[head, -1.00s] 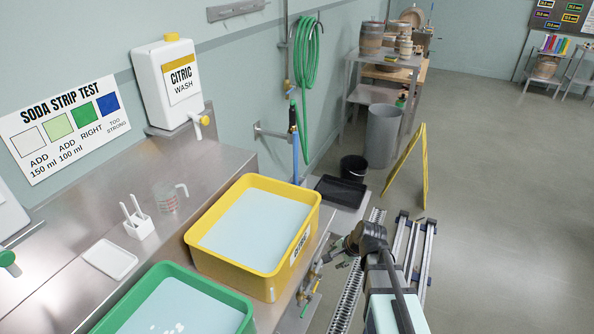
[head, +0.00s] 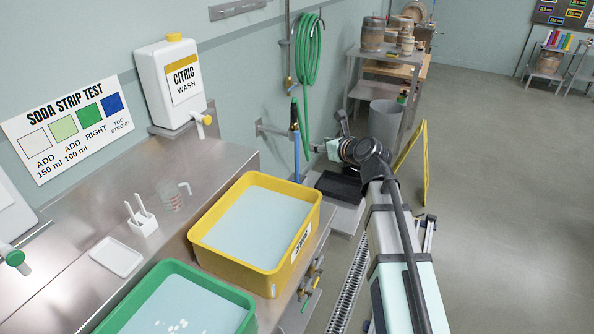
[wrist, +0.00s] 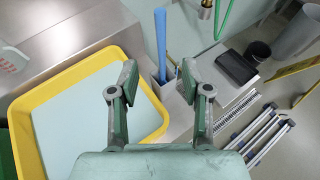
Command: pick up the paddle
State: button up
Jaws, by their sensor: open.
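A blue upright shaft (head: 297,155), which looks like the paddle's handle, stands by the wall beyond the yellow tub. In the wrist view the blue shaft (wrist: 160,45) rises from a steel holder (wrist: 176,105). Its lower end is hidden in the holder. My gripper (wrist: 158,76) is open and empty, and its two fingers appear on either side of the shaft's line. The fingers do not visibly touch it. In the head view my gripper (head: 331,135) is small and partly hidden by my arm, to the right of the shaft.
A yellow tub (head: 283,282) of pale liquid and a green tub (head: 245,300) stand along the steel counter (head: 215,155). A green hose (head: 308,55) hangs behind the shaft. A black tray (head: 338,186) lies low nearby. A grey bin (head: 385,122) stands farther back. Open floor lies right.

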jog(key=p, duration=0.2)
send_near(298, 140)
jog(key=x, duration=0.4)
jog(key=shift+w+a, duration=0.15)
jog(key=shift+w, duration=0.1)
jog(key=shift+w+a+f, duration=0.4)
jog(key=shift+w+f, duration=0.05)
jog(key=shift+w+a+p, duration=0.3)
jog(key=shift+w+p, duration=0.15)
jog(key=shift+p, duration=0.15)
jog(key=p+x, duration=0.1)
jog(key=x, duration=0.3)
jog(key=shift+f, duration=0.15)
jog(key=shift+d, duration=0.1)
grip_shut()
